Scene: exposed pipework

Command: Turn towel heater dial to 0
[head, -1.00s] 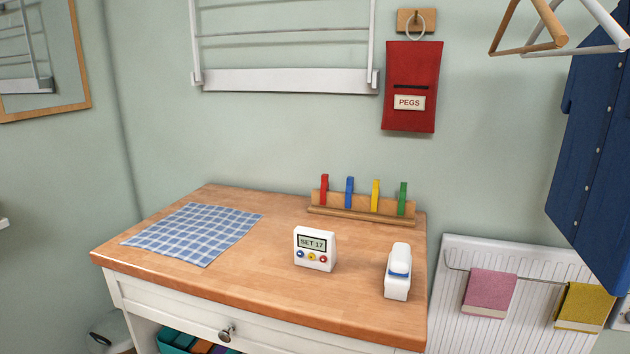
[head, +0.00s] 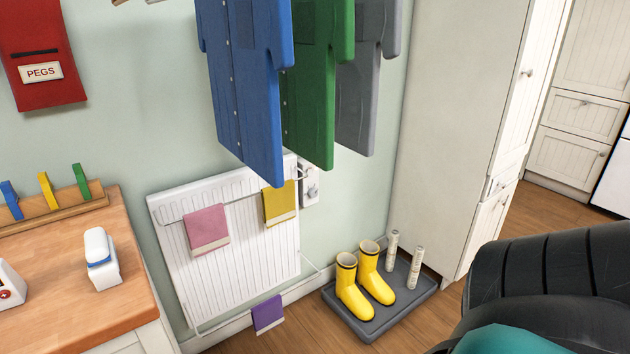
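The towel heater (head: 240,255) is a white ribbed panel low on the green wall, left of the middle in the head view. A pink towel (head: 207,228) and a yellow towel (head: 280,204) hang on it. A small pale control plate with a round knob, which looks like the dial (head: 312,190), sits at its upper right edge. The dial's setting is too small to read. The hanging shirts come down close above and left of it. Neither of my grippers is in view.
Blue (head: 246,85), green (head: 322,80) and grey shirts (head: 367,85) hang in front of the wall. Yellow boots (head: 362,285) stand on a dark tray (head: 400,300). A purple cloth (head: 268,314) is below the heater. A dark ribbed object (head: 560,285) fills the lower right.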

